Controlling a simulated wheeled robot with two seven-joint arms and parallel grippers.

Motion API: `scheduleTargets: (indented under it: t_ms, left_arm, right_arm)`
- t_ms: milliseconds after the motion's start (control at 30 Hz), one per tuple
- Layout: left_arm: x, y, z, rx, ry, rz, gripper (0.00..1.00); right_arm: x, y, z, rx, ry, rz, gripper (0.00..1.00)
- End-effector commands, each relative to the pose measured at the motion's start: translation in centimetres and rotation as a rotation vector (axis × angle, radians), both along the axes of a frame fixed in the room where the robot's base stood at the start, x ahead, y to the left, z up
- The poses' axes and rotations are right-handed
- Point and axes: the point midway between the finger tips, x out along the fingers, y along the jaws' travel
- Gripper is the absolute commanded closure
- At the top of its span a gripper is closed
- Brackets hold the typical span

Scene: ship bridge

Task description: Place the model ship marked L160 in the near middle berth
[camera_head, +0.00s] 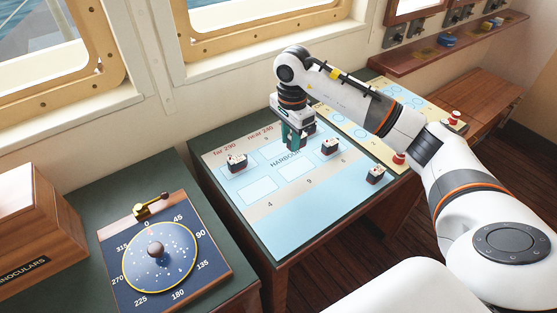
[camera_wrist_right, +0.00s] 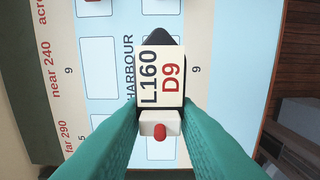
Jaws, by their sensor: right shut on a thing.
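My right gripper (camera_head: 293,142) is over the harbour chart (camera_head: 300,205). Its green fingers (camera_wrist_right: 161,112) are shut on the model ship marked L160 (camera_wrist_right: 148,78), which also reads D9 in red. The ship has a white top, a dark pointed bow and a red funnel at its stern. In the head view the gripper largely hides it. In the wrist view it is over the chart beside the word HARBOUR; its height is hard to tell. Pale outlined berths (camera_head: 258,190) (camera_head: 296,168) on the chart are empty. My left gripper is not in view.
Other dark-hulled ships stand on the chart: one at the left (camera_head: 237,163), one right of the gripper (camera_head: 329,147), one near the right edge (camera_head: 375,176). A compass board (camera_head: 175,275) and wooden box (camera_head: 35,225) are at the left. A yellow chart (camera_head: 435,120) lies beyond.

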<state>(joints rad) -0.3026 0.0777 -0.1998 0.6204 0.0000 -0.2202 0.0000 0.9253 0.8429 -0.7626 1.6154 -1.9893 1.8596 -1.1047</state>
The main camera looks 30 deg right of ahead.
Motion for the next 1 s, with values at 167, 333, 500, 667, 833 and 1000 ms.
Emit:
scheduleTargets:
  t_ms: [167, 333, 500, 667, 833, 1000]
  left_arm:
    - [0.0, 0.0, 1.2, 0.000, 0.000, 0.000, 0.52]
    - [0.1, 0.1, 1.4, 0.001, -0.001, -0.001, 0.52]
    - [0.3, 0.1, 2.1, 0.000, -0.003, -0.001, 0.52]
    - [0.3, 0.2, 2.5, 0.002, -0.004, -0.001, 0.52]
    - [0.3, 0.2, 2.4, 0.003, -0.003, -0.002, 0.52]
    - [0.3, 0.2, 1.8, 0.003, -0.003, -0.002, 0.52]
  right_arm:
    - [-0.1, 0.1, -3.3, 0.001, 0.005, -0.001, 0.96]
    - [0.0, 0.0, -5.0, 0.001, 0.002, 0.000, 0.96]
    - [-0.1, 0.1, -6.8, 0.001, 0.005, 0.000, 0.96]
    - [-0.1, 0.0, -8.6, 0.001, 0.001, 0.001, 0.96]
    - [0.0, 0.0, -8.7, 0.000, -0.001, 0.001, 0.96]
    - [0.0, 0.0, -9.1, 0.000, 0.000, 0.002, 0.96]
